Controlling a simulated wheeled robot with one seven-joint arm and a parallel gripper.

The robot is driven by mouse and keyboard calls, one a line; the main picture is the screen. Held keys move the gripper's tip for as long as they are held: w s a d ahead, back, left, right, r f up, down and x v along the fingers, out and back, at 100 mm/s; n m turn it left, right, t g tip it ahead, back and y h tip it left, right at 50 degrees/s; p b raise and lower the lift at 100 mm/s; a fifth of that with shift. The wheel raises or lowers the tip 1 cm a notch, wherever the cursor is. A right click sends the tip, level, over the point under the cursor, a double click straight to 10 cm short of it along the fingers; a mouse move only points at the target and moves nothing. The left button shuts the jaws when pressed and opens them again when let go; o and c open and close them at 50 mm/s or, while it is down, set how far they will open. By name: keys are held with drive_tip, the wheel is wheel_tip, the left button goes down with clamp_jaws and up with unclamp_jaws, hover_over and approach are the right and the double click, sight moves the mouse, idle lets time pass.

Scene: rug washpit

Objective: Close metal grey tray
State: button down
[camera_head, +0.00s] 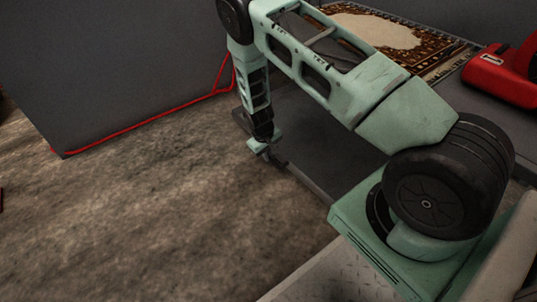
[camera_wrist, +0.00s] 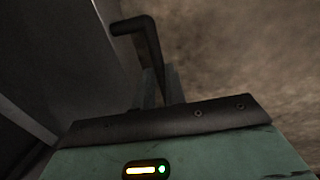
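The metal grey tray (camera_head: 335,140) sticks out, a flat dark panel partly hidden behind my arm in the head view. Its front edge runs along the open floor. In the wrist view its grey side (camera_wrist: 70,55) fills the left. A dark bent handle (camera_wrist: 148,38) stands at that edge. My gripper (camera_head: 265,150) is at the tray's front edge, pointing down. In the wrist view my gripper's fingers (camera_wrist: 161,82) lie close on both sides of the handle bar and appear shut on it.
A patterned rug (camera_head: 440,62) lies behind the tray. A red object (camera_head: 500,78) sits at the right. A grey wall block (camera_head: 120,70) with a red line along its base stands at the left. The brown floor (camera_head: 150,210) in front is clear.

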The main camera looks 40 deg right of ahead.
drive_tip(key=p, duration=0.3)
hover_over(305, 143)
idle(0.3)
drive_tip(key=shift+d, duration=0.1)
drive_tip(key=c, duration=1.5)
unclamp_jaws()
drive_tip(key=shift+o, duration=0.2)
drive_tip(key=shift+r+p, duration=0.2)
drive_tip(key=shift+p, duration=0.1)
drive_tip(key=a+r+p, duration=0.1)
drive_tip(key=r+p, duration=0.3)
drive_tip(key=r, duration=0.4)
drive_tip(key=a+r+p, duration=0.2)
drive_tip(key=r+p, duration=0.2)
drive_tip(key=r, duration=0.4)
drive_tip(key=shift+a+r+p, duration=0.25)
drive_tip(key=shift+r+p, duration=0.05)
drive_tip(key=shift+r, duration=0.05)
drive_tip(key=shift+s, duration=0.1)
